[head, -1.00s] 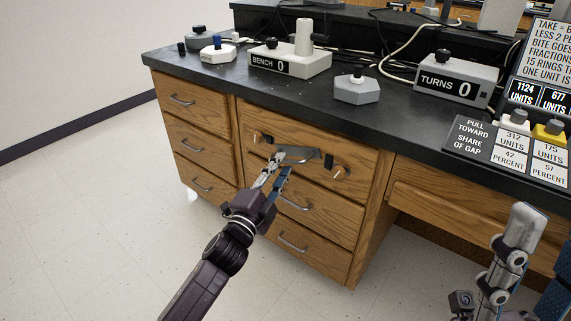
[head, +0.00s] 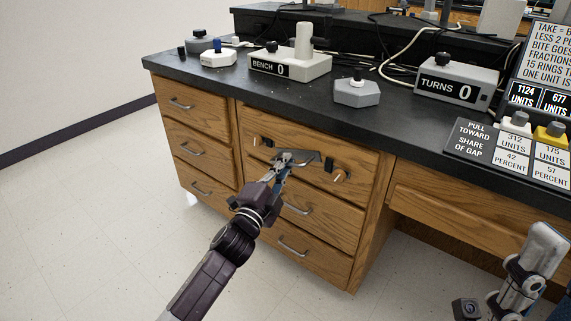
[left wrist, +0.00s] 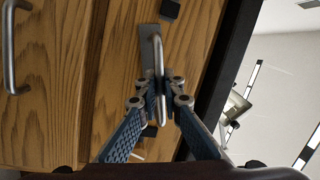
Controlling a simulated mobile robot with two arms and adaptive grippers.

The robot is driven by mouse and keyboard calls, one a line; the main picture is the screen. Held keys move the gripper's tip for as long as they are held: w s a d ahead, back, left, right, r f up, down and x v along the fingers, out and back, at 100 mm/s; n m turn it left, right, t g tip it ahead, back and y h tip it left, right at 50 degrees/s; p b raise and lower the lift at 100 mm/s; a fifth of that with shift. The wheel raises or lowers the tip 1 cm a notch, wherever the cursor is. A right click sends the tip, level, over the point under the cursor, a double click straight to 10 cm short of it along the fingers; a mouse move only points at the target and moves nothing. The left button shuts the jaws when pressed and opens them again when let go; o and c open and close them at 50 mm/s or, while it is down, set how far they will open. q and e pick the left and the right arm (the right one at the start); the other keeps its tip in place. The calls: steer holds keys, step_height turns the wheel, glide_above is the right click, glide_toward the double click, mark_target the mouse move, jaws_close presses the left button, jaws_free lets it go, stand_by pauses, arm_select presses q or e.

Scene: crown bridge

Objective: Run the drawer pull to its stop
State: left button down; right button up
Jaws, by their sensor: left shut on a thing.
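The drawer pull (head: 307,163) is a grey metal handle on the upper wide wooden drawer (head: 345,157). My left gripper (head: 287,159) is at the left part of the pull, its fingers shut on the bar. In the left wrist view, the pull (left wrist: 158,58) runs upright in the picture and its near end lies between the fingertips (left wrist: 160,106). The drawer front looks about flush with the cabinet. Part of my right gripper (head: 525,275) shows at the lower right, cut off by the frame edge; its jaws are unclear.
Two black fittings sit on the drawer front, one right of the pull (head: 329,165). Other drawers (head: 315,212) lie below. The black benchtop (head: 215,77) carries a BENCH 0 box (head: 290,64), a TURNS 0 box (head: 456,84) and a white button. Floor in front is clear.

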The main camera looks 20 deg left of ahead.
arm_select(q)
steer(key=m+h, duration=0.1)
steer(key=m, duration=0.3)
steer(key=c, duration=2.1)
jaws_free()
steer(key=v, duration=1.2)
steer(key=shift+d+f, duration=0.1)
steer(key=shift+f, duration=0.15)
